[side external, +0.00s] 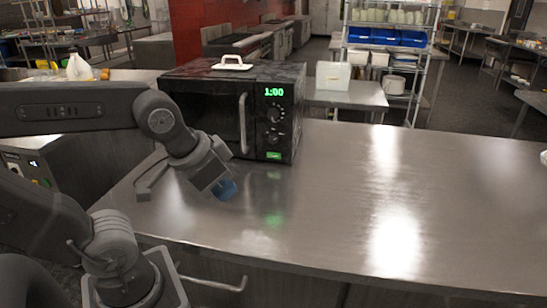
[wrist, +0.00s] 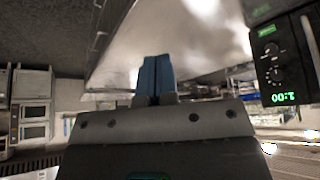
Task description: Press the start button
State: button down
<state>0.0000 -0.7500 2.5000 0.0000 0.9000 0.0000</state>
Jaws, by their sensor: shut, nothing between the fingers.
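A black microwave (side external: 230,100) stands on the steel counter, its front facing me. Its right panel has a green display reading 1:00 (side external: 273,91), two knobs, and a small green-lit button (side external: 273,155) at the bottom, apparently the start button. My gripper (side external: 228,190), with blue fingertips, is in front of the microwave, low over the counter, left of the button and apart from it. In the wrist view the blue fingers (wrist: 155,76) are together and empty.
The microwave's vertical door handle (side external: 243,123) sticks out near my gripper. The steel counter (side external: 340,215) is clear to the right. A white container (side external: 333,76) and a shelf rack stand behind.

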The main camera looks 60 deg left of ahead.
aim_at(270, 172)
dwell(0.7)
jog(key=w+a+f+m+t+y, duration=0.2)
jog(key=w+a+f+m, duration=0.1)
jog(key=w+a+m, duration=0.5)
jog(key=w+a+f+m+t+y, duration=0.1)
jog(key=w+a+f+m+t, duration=0.15)
jog(key=w+a+m, duration=0.55)
jog(key=w+a+f+m+t, duration=0.1)
jog(key=w+a+f+m, duration=0.1)
jog(key=f+m, duration=0.2)
jog(key=w+a+f+m+t+h, duration=0.1)
jog(key=w+a+f+m, duration=0.1)
jog(key=a+f+m, duration=0.1)
jog(key=w+a+f+m+t+h, duration=0.1)
jog(key=w+a+f+m+t, duration=0.1)
jog(key=f+m, duration=0.3)
jog(key=shift+w+a+f, duration=0.2)
jog(key=shift+a+f, duration=0.05)
jog(key=shift+f, duration=0.2)
jog(key=shift+w+a+f, duration=0.15)
jog(key=shift+a+f, duration=0.1)
jog(key=shift+f, duration=0.15)
jog(key=shift+s+a+f+m+t, duration=0.15)
jog(key=shift+f+m, duration=0.2)
jog(key=shift+m, duration=0.2)
jog(key=shift+s+a+f+m+t, duration=0.15)
jog(key=shift+f+m, duration=0.2)
jog(key=shift+m, duration=0.2)
jog(key=shift+d, duration=0.1)
